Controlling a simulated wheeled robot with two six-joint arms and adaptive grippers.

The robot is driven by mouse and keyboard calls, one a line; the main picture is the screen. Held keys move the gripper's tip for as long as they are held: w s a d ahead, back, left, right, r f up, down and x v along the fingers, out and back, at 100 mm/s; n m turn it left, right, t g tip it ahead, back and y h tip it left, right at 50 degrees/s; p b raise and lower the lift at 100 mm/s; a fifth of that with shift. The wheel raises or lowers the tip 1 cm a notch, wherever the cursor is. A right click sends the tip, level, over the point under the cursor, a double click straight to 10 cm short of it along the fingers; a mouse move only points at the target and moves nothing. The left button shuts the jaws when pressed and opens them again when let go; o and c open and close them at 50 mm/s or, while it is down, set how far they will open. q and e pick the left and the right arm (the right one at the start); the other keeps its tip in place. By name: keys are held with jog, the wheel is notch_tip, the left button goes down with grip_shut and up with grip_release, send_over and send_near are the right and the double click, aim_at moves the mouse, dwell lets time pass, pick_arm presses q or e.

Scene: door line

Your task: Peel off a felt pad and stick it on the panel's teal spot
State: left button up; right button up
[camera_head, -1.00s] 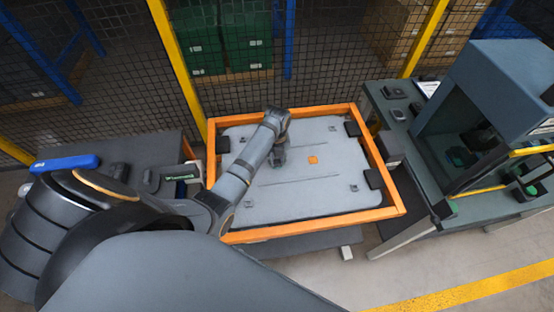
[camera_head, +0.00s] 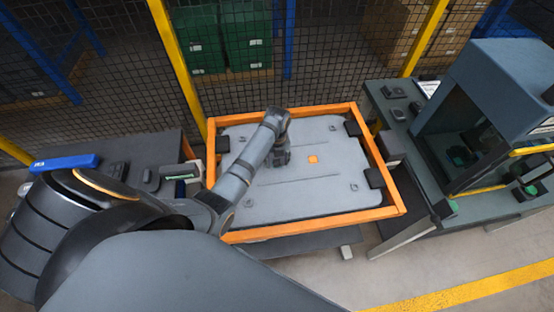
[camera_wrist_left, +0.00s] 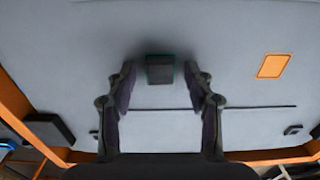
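The light grey panel (camera_head: 290,195) lies flat in an orange frame. In the left wrist view a small dark square pad (camera_wrist_left: 160,73) is on the panel (camera_wrist_left: 225,35), with a thin teal rim, likely of the teal spot, showing along its edges. My left gripper (camera_wrist_left: 160,72) is open. Its two fingers stand on either side of the pad with a gap on both sides, and they hold nothing. In the head view my left gripper (camera_head: 280,159) is over the panel's upper middle and hides the pad. My right gripper is not in view.
An orange square (camera_head: 313,160) marks the panel right of my gripper. The orange frame (camera_head: 388,180) carries dark blocks at its sides. A bench with a blue-grey machine (camera_head: 500,80) stands at right. A left bench holds a blue object (camera_head: 66,163). Mesh fencing runs behind.

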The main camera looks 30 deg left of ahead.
pick_arm(q)
notch_tip(320, 180, up, 12)
dwell(0.5)
